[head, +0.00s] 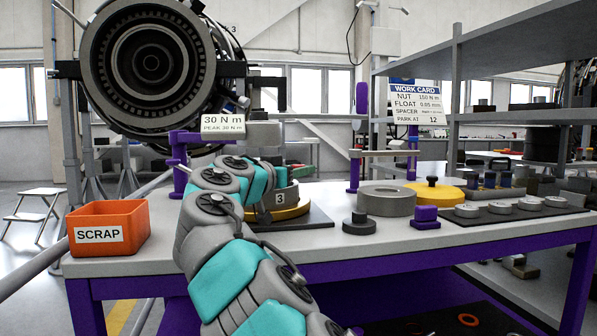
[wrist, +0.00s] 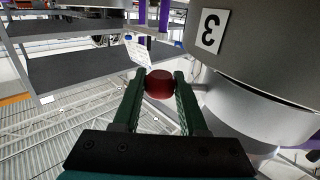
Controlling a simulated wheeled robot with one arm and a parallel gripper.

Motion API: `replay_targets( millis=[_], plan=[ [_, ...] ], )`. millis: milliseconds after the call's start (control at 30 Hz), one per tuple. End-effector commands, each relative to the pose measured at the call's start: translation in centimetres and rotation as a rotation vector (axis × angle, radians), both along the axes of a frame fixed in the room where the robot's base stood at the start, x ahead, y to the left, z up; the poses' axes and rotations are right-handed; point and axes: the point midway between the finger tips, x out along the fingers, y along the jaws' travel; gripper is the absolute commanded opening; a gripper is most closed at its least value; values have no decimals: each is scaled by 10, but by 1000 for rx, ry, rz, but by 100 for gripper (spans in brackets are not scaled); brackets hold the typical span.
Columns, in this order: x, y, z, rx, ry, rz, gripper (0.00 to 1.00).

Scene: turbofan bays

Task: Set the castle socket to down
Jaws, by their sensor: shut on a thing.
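In the wrist view my gripper (wrist: 159,92) is shut on a dark red round knob (wrist: 159,82), held between the two green fingers. A large grey cylinder marked 3 (wrist: 215,35) stands close at the right of the knob. In the head view the label 3 (head: 280,199) shows on a grey part above a yellow ring (head: 290,211), on a dark plate on the bench. My arm covers part of it, and my gripper is not clearly seen there. I cannot tell for sure which part is the castle socket, or whether it is up or down.
An orange SCRAP bin (head: 109,228) stands at the bench's left end. A sign (head: 223,124) reads 30 N m, peak 30 N m. A grey ring (head: 386,201), a dark knobbed part (head: 360,224) and a purple block (head: 424,217) stand to the right. The bench front (head: 400,240) is clear.

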Motion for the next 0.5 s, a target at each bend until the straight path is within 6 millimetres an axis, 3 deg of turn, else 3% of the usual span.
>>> replay_targets(
  millis=[67,100,333,500],
  plan=[
    [1,0,-7,2,12,-4,0],
    [1,0,-7,3,13,-3,46],
    [1,0,-5,3,9,-3,72],
    [1,-1,-4,2,8,-3,72]
  ],
)
